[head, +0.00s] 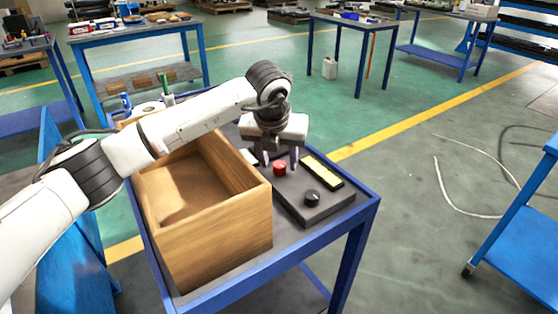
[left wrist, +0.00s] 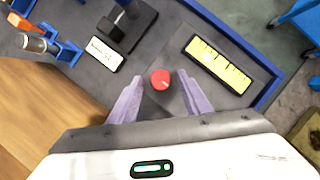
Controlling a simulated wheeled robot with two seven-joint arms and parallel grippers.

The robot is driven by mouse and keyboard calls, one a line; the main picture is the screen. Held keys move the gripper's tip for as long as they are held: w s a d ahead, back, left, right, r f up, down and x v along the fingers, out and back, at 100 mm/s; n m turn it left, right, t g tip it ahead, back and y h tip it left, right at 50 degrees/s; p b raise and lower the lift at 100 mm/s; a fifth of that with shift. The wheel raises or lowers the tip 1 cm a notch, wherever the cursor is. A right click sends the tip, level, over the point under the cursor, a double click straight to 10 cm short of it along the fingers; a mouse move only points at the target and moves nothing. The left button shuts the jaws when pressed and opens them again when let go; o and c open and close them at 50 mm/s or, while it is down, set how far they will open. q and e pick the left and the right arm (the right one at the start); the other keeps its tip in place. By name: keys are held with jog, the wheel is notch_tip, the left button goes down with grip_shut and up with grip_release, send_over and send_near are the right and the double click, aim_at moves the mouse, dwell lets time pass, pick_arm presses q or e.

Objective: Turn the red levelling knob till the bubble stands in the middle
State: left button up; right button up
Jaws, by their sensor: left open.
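The red levelling knob (head: 279,168) sits on a dark plate on the blue-framed table. It also shows in the left wrist view (left wrist: 160,79), between the two fingertips. My left gripper (head: 280,158) is open, pointing down, with one finger on each side of the knob; a gap shows on both sides. The yellow level vial (head: 322,172) lies right of the knob; in the left wrist view (left wrist: 218,64) it has several dark marks. A paler spot shows near its upper-left half, but I cannot tell surely that it is the bubble. My right gripper is not in view.
A black knob (head: 312,198) stands on the same plate, nearer the front. An open wooden box (head: 225,220) stands close on the left. A white label (left wrist: 104,54) and a black stand (left wrist: 130,25) lie beyond the knob.

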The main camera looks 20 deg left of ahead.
pick_arm(q)
jog(key=shift+f, duration=0.2)
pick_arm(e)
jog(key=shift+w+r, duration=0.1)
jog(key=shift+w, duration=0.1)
pick_arm(q)
jog(key=c, duration=1)
jog(key=shift+c, duration=0.2)
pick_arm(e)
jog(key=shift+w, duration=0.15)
